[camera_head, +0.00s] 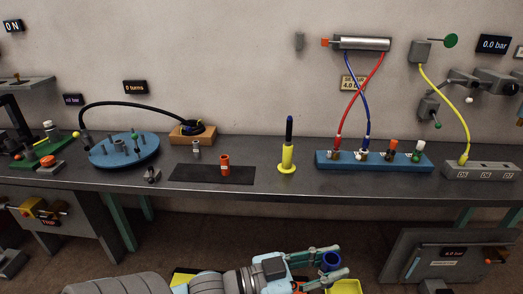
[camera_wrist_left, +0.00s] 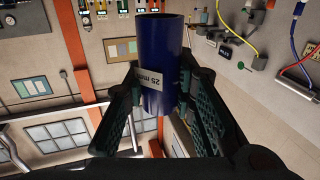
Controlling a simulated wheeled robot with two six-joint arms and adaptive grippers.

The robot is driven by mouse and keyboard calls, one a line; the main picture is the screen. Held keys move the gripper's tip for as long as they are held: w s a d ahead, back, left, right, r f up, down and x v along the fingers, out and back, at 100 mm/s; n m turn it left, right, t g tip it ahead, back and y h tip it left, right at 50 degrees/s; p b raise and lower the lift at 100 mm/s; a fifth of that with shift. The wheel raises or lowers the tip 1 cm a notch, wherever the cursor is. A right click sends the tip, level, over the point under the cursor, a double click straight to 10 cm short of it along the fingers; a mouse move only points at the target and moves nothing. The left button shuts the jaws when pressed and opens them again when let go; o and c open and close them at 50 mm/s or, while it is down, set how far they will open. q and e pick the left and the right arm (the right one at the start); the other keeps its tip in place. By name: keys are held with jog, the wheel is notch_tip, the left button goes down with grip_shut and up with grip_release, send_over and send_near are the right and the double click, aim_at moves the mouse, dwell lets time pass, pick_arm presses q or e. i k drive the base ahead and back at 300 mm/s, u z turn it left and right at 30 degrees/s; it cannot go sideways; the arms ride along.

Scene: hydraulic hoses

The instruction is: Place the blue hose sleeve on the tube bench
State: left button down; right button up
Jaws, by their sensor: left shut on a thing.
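The blue hose sleeve (camera_head: 331,259) is a short, hollow blue cylinder. It also shows in the left wrist view (camera_wrist_left: 163,50), with a white label reading 25 mm. My left gripper (camera_head: 326,263) is shut on it, with one finger on each side. It holds the sleeve in front of the long dark bench (camera_head: 330,191), apart from it. I cannot tell which part of the bench is called the tube bench. A black mat (camera_head: 195,175) on the bench carries an orange-red sleeve (camera_head: 224,163). My right gripper is not in view.
A yellow stand with a dark upright rod (camera_head: 288,157) is right of the mat. A blue hose block (camera_head: 345,161) and a grey block (camera_head: 480,170) stand farther right. A round blue plate (camera_head: 122,150) is at left. Bare bench lies around the yellow stand.

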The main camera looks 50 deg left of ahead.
aim_at(211, 178)
jog(key=u, duration=0.1)
jog(key=i, duration=0.7)
jog(key=u, duration=0.95)
jog(key=i, duration=0.35)
jog(key=u, duration=0.4)
